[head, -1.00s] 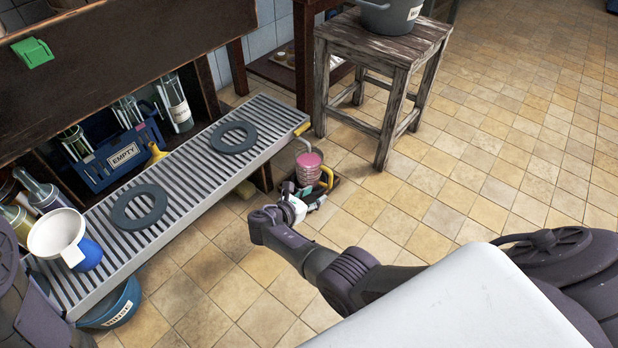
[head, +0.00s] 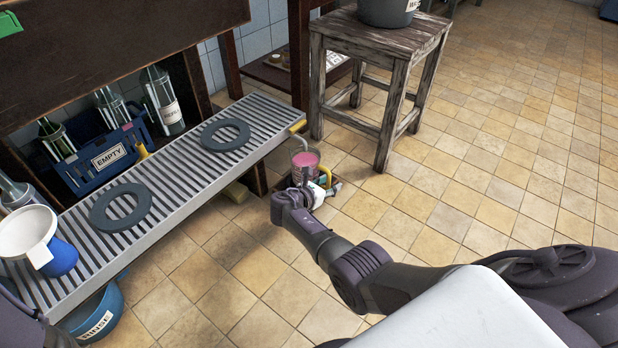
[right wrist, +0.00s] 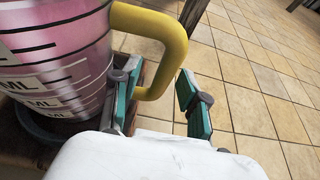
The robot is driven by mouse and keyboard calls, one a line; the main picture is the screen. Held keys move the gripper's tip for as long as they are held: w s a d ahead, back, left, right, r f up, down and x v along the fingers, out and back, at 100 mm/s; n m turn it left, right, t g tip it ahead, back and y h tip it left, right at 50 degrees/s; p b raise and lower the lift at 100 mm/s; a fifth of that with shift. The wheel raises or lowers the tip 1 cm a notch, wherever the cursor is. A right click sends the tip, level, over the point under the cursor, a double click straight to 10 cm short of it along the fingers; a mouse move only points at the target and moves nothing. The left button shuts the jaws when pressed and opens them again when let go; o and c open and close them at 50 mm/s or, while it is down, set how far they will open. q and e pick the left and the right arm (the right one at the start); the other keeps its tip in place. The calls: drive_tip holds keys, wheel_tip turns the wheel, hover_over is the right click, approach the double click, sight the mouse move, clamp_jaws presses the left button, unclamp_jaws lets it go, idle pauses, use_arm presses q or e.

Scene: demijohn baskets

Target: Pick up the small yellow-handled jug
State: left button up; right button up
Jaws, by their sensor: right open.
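The jug (head: 305,160) is clear with pink liquid and stands low near the floor, by the right end of the slatted bench. In the right wrist view the jug (right wrist: 55,60) shows ML marks and fills the upper left. Its thick yellow handle (right wrist: 174,52) loops out to the right. My right gripper (head: 320,190) is at the jug's near side, partly hidden by my wrist. In the wrist view my open right gripper (right wrist: 157,78) has one finger by the jug wall and one outside the handle. The handle's lower part shows between them, untouched as far as I see. My left gripper is out of view.
The slatted bench (head: 178,172) holds two grey rings and a white funnel (head: 27,232). A wooden stool (head: 380,40) with a grey pot (head: 388,10) stands behind the jug. A blue "EMPTY" crate (head: 85,182) sits behind the bench. Tiled floor (head: 440,215) at right is clear.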

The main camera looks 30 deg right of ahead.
clamp_jaws()
drive_tip(key=shift+w+r, duration=0.1)
drive_tip(key=shift+r, duration=0.1)
idle(0.3)
drive_tip(key=shift+r, duration=0.15)
